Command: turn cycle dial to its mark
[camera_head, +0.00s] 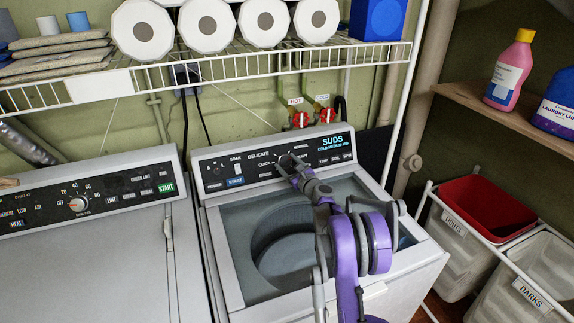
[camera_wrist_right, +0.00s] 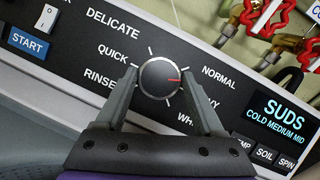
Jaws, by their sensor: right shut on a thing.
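The cycle dial (camera_wrist_right: 158,78) is a round dark grey knob with a light rim on the washer's black panel (camera_head: 225,171). Its red pointer line faces right in the right wrist view, roughly toward the NORMAL label. DELICATE, QUICK and RINSE stand to its left; labels at lower right are partly hidden by a finger. My right gripper (camera_head: 289,163) is shut on the dial, one grey finger on each side. In the head view the gripper mostly covers the dial. My left gripper is not in view.
The washer's lid opening (camera_head: 285,245) lies below my right arm. A wire shelf (camera_head: 230,66) with white rolls hangs above the panel. Red HOT and COLD valves (camera_head: 300,119) are behind it. A dryer (camera_head: 95,250) stands left, and laundry bins (camera_head: 455,240) stand right.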

